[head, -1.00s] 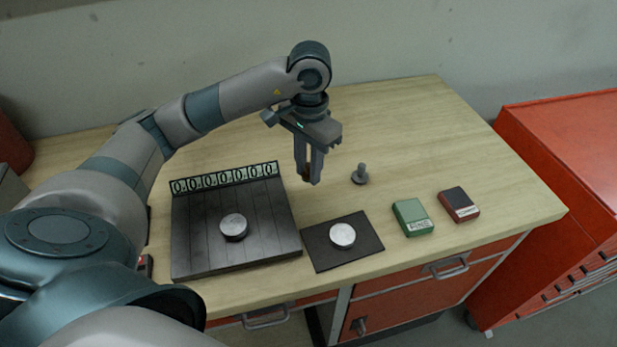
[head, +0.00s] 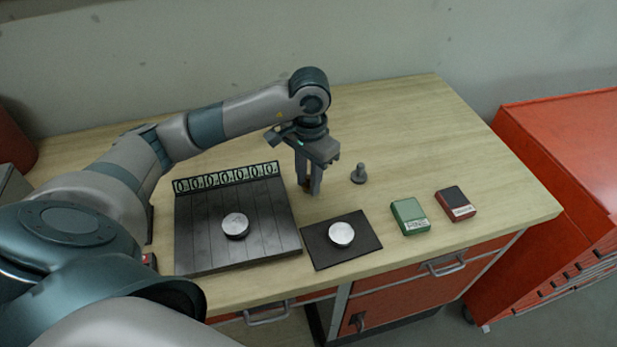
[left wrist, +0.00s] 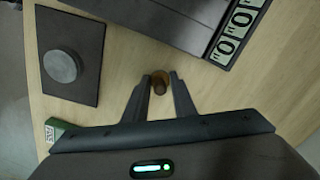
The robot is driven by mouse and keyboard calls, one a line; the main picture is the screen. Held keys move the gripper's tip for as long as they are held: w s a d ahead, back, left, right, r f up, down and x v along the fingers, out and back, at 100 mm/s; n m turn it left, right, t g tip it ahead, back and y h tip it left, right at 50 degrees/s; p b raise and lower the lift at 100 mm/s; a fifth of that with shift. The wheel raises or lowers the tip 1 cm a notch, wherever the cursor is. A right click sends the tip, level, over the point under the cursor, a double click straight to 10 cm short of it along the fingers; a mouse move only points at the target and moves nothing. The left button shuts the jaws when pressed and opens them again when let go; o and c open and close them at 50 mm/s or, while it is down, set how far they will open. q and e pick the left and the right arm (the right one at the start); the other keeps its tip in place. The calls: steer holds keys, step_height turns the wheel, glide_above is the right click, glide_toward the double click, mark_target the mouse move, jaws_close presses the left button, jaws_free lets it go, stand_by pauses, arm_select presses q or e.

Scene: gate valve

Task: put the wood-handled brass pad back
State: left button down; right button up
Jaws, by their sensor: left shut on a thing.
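My left gripper (head: 310,187) is shut on the wood-handled brass pad, low over the bench between the slatted dark board and the dark grey pad. In the left wrist view, the brown wooden handle of the brass pad (left wrist: 159,85) shows between the fingertips (left wrist: 159,88). Its brass underside is mostly hidden, and I cannot tell whether it touches the bench. A second handled pad, grey (head: 359,174), stands upright on the bench just right of the gripper. My right gripper is not in view.
A slatted dark board (head: 200,240) with a numbered rail carries a silver disc (head: 235,225). A dark mat (head: 368,252) carries another disc (head: 341,233). Green (head: 410,216) and red (head: 456,204) boxes lie at right. The bench behind is clear.

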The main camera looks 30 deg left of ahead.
arm_select(q)
steer(key=shift+f, duration=0.1)
steer(key=c, duration=1.5)
jaws_free()
steer(key=shift+o, duration=0.2)
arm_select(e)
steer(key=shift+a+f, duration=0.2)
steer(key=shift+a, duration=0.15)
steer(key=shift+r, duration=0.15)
